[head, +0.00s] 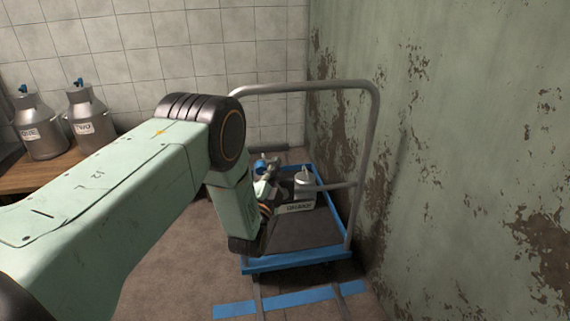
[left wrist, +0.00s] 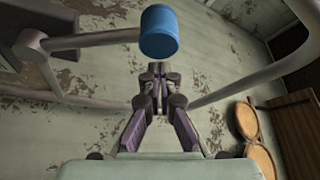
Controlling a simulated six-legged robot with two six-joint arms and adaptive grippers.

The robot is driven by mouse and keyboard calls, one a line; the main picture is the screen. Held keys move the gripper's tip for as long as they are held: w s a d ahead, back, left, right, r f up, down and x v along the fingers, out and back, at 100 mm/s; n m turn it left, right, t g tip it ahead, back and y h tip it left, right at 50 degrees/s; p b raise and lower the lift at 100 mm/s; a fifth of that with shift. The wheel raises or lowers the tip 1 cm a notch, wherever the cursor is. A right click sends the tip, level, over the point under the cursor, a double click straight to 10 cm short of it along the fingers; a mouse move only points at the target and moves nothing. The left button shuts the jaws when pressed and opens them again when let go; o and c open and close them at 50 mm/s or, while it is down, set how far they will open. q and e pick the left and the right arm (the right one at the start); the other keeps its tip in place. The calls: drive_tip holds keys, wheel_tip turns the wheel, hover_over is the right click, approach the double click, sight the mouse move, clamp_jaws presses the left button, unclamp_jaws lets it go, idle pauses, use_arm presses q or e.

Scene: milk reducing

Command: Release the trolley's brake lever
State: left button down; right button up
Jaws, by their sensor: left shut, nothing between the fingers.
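The trolley (head: 340,262) has a blue frame, a dark deck and a grey tubular handle (head: 372,150), and stands by the right wall. The brake lever's blue knob (head: 260,167) shows near the trolley's far left part. In the left wrist view the blue knob (left wrist: 158,32) sits at the end of a grey rod (left wrist: 90,39), just beyond my fingertips. My left gripper (left wrist: 157,70) is shut and empty, pointing at the knob; I cannot tell whether they touch. In the head view my left gripper (head: 270,170) is small and partly hidden by my wrist. My right gripper is out of view.
Two milk cans (head: 38,125) (head: 90,115) stand on a wooden table (head: 40,172) at left. Blue tape (head: 300,298) marks the floor in front. The peeling green wall (head: 450,150) is close on the right.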

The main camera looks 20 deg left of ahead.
use_arm(q)
drive_tip(key=shift+s+a+f+p, duration=0.2)
drive_tip(key=shift+s+a, duration=0.15)
drive_tip(key=shift+a, duration=0.15)
drive_tip(key=shift+s+a+f+p, duration=0.2)
drive_tip(key=shift+s+a, duration=0.15)
drive_tip(key=shift+a, duration=0.15)
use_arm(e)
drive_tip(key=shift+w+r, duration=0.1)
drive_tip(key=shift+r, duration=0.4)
use_arm(q)
drive_tip(key=shift+s+a+f, duration=0.1)
drive_tip(key=shift+f, duration=0.05)
